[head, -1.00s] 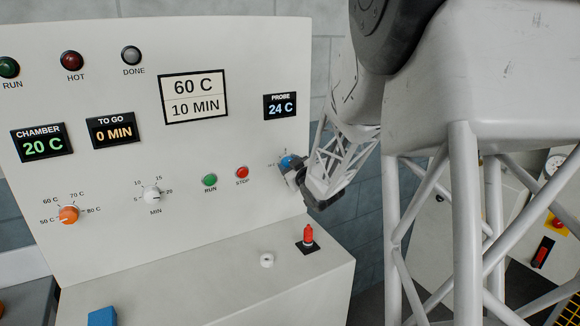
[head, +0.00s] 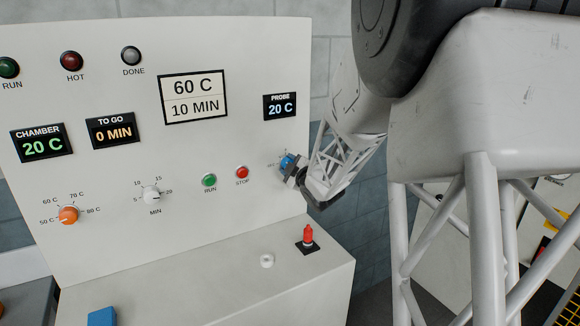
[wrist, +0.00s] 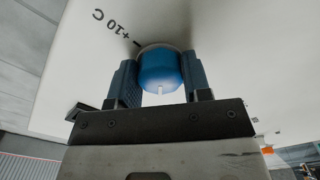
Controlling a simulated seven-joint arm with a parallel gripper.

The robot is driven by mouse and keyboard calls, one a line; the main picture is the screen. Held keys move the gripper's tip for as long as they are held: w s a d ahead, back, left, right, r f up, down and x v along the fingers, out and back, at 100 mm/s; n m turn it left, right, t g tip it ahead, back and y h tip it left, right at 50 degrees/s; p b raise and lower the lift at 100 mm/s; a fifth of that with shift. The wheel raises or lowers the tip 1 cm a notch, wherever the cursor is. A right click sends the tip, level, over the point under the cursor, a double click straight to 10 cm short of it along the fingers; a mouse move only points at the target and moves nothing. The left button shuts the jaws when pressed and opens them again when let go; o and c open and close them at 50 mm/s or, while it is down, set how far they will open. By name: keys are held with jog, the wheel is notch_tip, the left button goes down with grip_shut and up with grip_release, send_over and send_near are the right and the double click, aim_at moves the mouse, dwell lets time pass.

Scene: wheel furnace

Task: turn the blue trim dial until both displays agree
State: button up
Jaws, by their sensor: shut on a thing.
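The blue trim dial (head: 287,162) is on the right side of the white panel, below the probe display. In the wrist view the dial (wrist: 160,70) sits between the two fingers of my gripper (wrist: 160,85), which is shut on it. A white mark shows on the dial's near edge, and a "+10 C" label is printed beside it. My gripper (head: 297,173) partly hides the dial in the head view. The probe display (head: 280,106) reads 20 C. The chamber display (head: 42,145) also reads 20 C.
The to-go display (head: 111,130) reads 0 MIN. A green run button (head: 209,180) and a red stop button (head: 242,172) are left of my gripper. A red-capped switch (head: 308,237) and a small white knob (head: 267,261) stand on the ledge below.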

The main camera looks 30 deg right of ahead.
jog(key=o, duration=0.9)
jog(key=shift+s, duration=0.2)
jog(key=s, duration=0.7)
jog(key=shift+s, duration=0.25)
dwell(0.5)
